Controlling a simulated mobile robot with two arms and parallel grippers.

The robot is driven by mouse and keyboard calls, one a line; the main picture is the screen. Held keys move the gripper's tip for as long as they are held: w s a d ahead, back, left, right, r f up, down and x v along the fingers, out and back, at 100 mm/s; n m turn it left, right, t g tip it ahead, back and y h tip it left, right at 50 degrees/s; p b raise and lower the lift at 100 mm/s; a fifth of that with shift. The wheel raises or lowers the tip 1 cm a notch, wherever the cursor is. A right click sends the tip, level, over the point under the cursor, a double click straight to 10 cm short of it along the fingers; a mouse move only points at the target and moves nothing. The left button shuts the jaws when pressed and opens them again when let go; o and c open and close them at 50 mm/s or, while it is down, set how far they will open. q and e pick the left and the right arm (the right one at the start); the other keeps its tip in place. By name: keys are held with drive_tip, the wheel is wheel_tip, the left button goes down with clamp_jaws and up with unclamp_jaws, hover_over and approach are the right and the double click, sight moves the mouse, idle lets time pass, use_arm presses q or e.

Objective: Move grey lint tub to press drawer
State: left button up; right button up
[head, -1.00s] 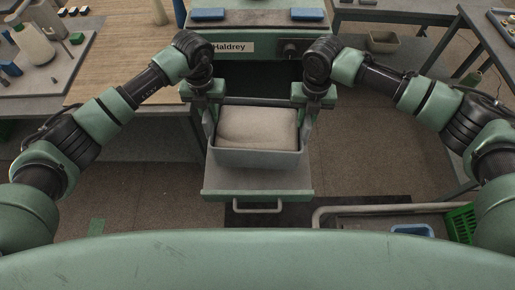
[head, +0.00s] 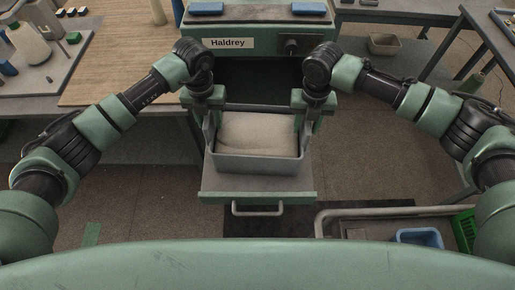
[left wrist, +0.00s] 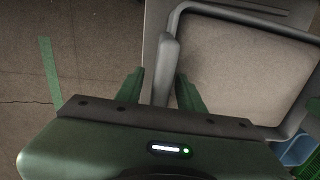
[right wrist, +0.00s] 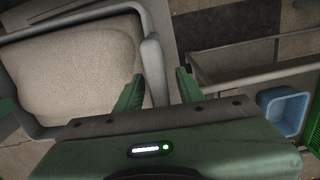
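The grey lint tub (head: 258,164), filled with a pale beige lint mass, sits level over the pulled-out press drawer (head: 258,188) and appears to rest in it. My left gripper (left wrist: 160,80) is open, its fingers apart on both sides of the tub's left handle or wall (left wrist: 166,62). A gap shows beside it. My right gripper (right wrist: 160,82) is open, its fingers straddling the tub's right wall (right wrist: 153,65) with a gap. The tub's underside is hidden.
The green press labelled Haldrey (head: 260,43) stands behind the drawer. A wooden-topped table (head: 120,60) is at left. A pipe rail (head: 385,211) runs beside the drawer.

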use_arm(q)
wheel_tip(320, 180, up, 12)
drive_tip(key=shift+f, duration=0.1)
use_arm(e)
drive_tip(key=shift+r, duration=0.1)
wheel_tip(320, 180, up, 12)
drive_tip(key=shift+f, duration=0.1)
idle(0.4)
use_arm(q)
drive_tip(key=shift+s, duration=0.1)
use_arm(e)
drive_tip(key=shift+s+f, duration=0.1)
idle(0.4)
